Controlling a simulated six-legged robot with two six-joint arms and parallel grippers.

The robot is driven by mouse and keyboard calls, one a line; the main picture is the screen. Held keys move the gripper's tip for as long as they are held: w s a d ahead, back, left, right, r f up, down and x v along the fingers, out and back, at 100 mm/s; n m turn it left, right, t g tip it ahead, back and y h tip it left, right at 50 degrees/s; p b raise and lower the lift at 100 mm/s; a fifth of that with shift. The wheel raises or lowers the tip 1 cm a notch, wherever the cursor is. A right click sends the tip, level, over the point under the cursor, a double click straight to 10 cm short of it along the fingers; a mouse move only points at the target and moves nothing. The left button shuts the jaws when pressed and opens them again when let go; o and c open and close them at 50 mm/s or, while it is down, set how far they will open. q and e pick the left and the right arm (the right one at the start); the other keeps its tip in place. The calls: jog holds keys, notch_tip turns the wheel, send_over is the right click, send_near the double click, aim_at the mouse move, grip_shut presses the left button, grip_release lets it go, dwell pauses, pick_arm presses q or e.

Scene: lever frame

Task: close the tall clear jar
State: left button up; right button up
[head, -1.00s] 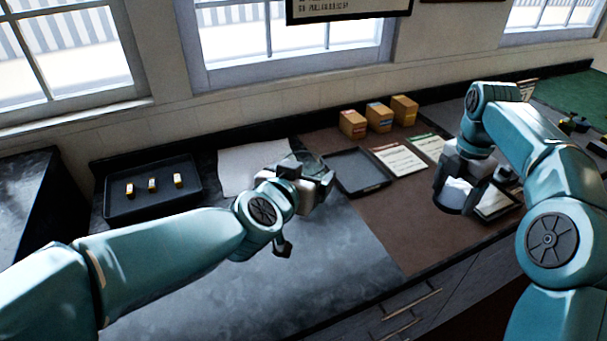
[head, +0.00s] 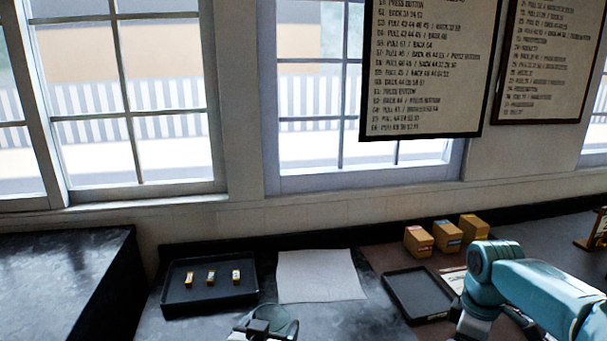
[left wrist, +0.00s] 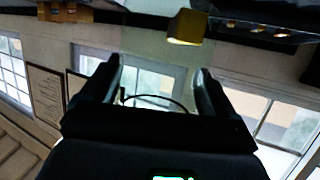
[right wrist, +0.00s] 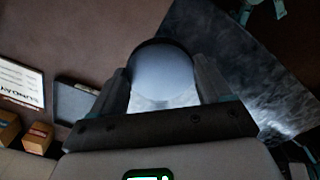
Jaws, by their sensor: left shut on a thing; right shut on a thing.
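The tall clear jar (left wrist: 150,52) shows faintly between the fingers of my left gripper (left wrist: 155,82), with a thin dark curved line for a rim. My left gripper, also at the bottom edge of the head view (head: 265,328), is shut on it. A yellow block (left wrist: 187,27) shows at the jar; I cannot tell whether it is inside. My right gripper (right wrist: 163,92) is shut on a round pale disc with a dark rim (right wrist: 160,72), which looks like the lid. In the head view the right arm is at the lower right, its fingers cut off.
A dark tray (head: 245,298) with 3 small yellow blocks stands at the back left, beside a pale sheet (head: 318,275). An empty dark tray (head: 418,293) and 3 yellow boxes (head: 447,237) are farther right. Two framed charts (head: 425,65) hang on the wall.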

pick_arm(q)
jog(key=s+a+f+y, duration=0.1)
jog(key=a+f, duration=0.1)
jog(key=a, duration=0.2)
jog(key=s+a+f+n+y, duration=0.1)
jog(key=a+f, duration=0.1)
jog(key=a, duration=0.2)
jog(key=s+a+f+n+y, duration=0.1)
jog(key=s+a+f, duration=0.1)
jog(key=a, duration=0.2)
jog(key=shift+a+f, duration=0.2)
jog(key=shift+f, duration=0.15)
jog(key=shift+s+a+f+n, duration=0.1)
jog(key=shift+a+f+n, duration=0.05)
jog(key=shift+a+n, duration=0.15)
pick_arm(e)
jog(key=s+a+f+m, duration=0.2)
jog(key=a+f+m, duration=0.2)
jog(key=a+m, duration=0.6)
jog(key=shift+a+f, duration=0.35)
jog(key=shift+a, duration=0.45)
pick_arm(q)
jog(key=s+d+r, duration=0.1)
jog(key=d+r, duration=0.1)
jog(key=d, duration=0.7)
jog(key=s+d+r, duration=0.2)
jog(key=d+r, duration=0.1)
jog(key=d, duration=0.7)
jog(key=shift+s+d, duration=0.25)
